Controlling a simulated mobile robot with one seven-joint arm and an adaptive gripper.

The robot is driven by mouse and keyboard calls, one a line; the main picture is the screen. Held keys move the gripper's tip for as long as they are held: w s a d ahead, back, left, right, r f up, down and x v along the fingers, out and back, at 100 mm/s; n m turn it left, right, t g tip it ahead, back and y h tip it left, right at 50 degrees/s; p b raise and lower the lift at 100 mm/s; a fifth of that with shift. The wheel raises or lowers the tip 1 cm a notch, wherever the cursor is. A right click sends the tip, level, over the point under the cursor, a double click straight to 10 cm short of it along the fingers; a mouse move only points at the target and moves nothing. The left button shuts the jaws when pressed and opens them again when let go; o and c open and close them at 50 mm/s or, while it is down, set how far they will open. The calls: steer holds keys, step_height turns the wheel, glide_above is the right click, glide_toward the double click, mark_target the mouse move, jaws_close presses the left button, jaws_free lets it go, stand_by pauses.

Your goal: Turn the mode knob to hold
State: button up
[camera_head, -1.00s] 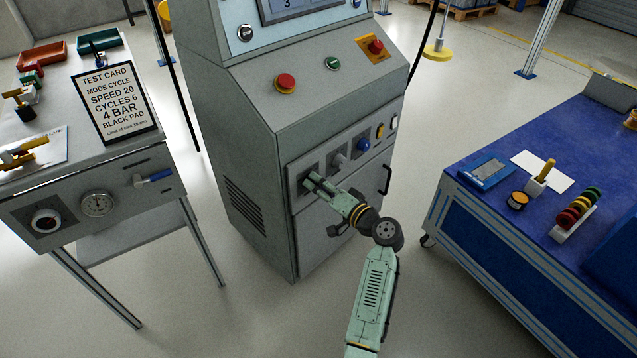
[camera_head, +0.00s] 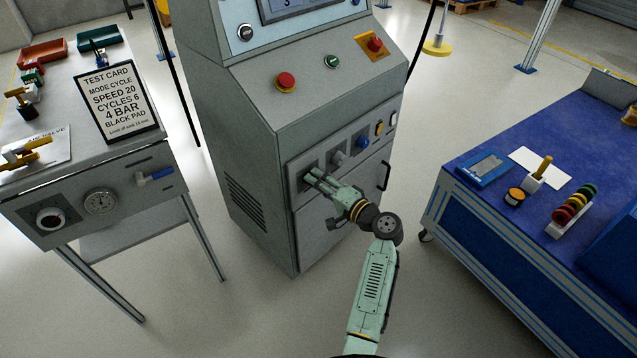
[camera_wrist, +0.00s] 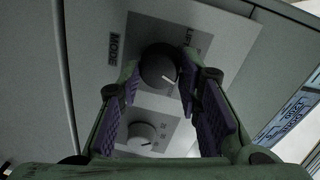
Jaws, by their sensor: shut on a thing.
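The mode knob (camera_wrist: 158,64) is dark and round, with a white pointer line towards the lower right in the wrist view. Its plate has a "MODE" label at the left and partly readable lettering at the upper right. My gripper (camera_wrist: 160,80) is shut on this knob, one purple-padded finger on each side. In the head view my gripper (camera_head: 314,175) reaches the leftmost plate (camera_head: 295,181) on the cabinet's lower panel, and it hides the knob there.
A second, lighter knob (camera_wrist: 142,132) sits close by, below in the wrist view. A grey knob (camera_head: 338,158), a blue knob (camera_head: 363,142) and a door handle (camera_head: 385,175) are to the right. A workbench (camera_head: 95,205) stands left, a blue table (camera_head: 480,200) right.

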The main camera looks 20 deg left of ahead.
steer(key=o, duration=1.1)
steer(key=shift+o, duration=0.2)
steer(key=v, duration=1.2)
steer(key=shift+w, duration=0.1)
